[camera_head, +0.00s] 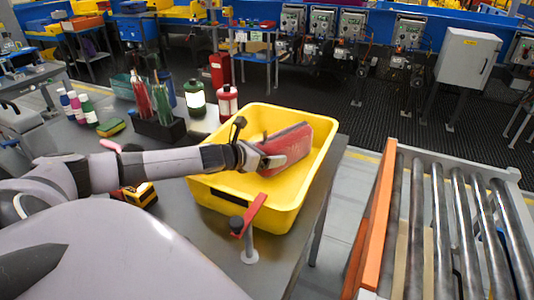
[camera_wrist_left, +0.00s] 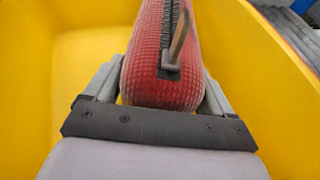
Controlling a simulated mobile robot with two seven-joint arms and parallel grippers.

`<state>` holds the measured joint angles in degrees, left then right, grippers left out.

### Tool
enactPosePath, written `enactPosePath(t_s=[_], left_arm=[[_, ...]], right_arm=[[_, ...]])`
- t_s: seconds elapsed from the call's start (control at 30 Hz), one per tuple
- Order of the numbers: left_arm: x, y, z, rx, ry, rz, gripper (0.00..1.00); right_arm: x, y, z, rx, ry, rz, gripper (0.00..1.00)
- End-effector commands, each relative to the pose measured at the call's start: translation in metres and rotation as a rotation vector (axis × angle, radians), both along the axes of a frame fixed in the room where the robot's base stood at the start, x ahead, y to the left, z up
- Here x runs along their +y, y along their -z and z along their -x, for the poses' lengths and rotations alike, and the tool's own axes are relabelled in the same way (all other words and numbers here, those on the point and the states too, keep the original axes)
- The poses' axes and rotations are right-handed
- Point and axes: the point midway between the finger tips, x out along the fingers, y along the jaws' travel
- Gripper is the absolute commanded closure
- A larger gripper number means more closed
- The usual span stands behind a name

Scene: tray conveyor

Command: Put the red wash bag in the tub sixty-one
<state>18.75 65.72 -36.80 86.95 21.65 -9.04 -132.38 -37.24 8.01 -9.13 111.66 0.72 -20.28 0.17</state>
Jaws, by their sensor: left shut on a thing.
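The red wash bag (camera_head: 285,148) is a textured red pouch, held tilted over the yellow tub (camera_head: 322,165) in the head view. My left gripper (camera_head: 266,161) is shut on its near end. In the left wrist view the bag (camera_wrist_left: 149,60) sits between the two fingers of the left gripper (camera_wrist_left: 163,88), with a dark zip and a metal pull on top. Yellow tub walls (camera_wrist_left: 268,110) fill the background there. The bag appears within the tub's rim; whether it touches the tub floor cannot be told. No number is readable on the tub. My right gripper is not in view.
The tub stands on a grey table (camera_head: 180,212) near its right edge. A red lever on a post (camera_head: 248,218) is close to the tub's front. A tape measure (camera_head: 141,195), bottles (camera_head: 195,98) and a black holder (camera_head: 158,129) stand left. A roller conveyor (camera_head: 440,225) lies right, across a gap.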

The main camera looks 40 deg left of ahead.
Motion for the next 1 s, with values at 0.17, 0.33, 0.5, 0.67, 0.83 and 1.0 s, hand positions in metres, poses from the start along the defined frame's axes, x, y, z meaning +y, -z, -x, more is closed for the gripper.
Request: enactPosePath(t_s=[0.17,0.33,0.5,0.67,0.83,1.0], left_arm=[[0.0,0.002,0.0,0.0,0.0,0.0,0.13],[0.0,0.001,0.0,0.0,0.0,0.0,0.0],[0.0,-0.001,0.001,0.0,0.0,0.0,0.0],[0.002,-0.002,0.008,0.002,-0.001,0.0,0.0],[0.002,-0.007,0.022,0.003,0.001,-0.001,0.0],[0.004,-0.011,0.034,0.004,-0.003,0.001,0.0]], right_arm=[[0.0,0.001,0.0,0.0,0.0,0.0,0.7],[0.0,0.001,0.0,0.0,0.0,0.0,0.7],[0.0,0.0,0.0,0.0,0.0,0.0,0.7],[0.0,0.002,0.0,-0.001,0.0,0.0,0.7],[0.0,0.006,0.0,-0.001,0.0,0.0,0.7],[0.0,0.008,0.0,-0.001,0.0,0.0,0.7]])
